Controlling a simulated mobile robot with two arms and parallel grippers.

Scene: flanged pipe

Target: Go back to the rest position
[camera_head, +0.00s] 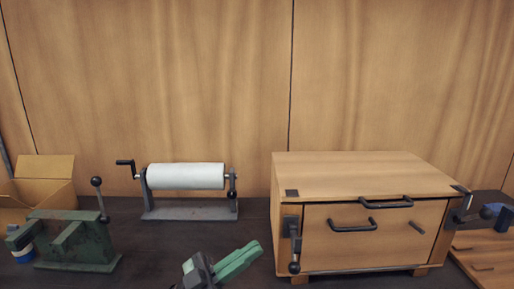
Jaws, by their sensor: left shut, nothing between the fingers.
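My left gripper (250,252) shows at the bottom centre, with green fingers on a dark grey body. Its fingers point up and to the right and are shut with nothing between them. It is left of the wooden box (362,170) and in front of the roll stand; I cannot tell its exact height over the table. My right gripper is not in view. No flanged pipe shows.
A white roll (186,176) sits on a grey crank stand (190,210). A green vise-like device (78,243) and an open carton (45,180) stand left. The wooden box has black handles and levers. Wooden boards (485,255) lie right. A wood-panel wall (200,70) closes the back.

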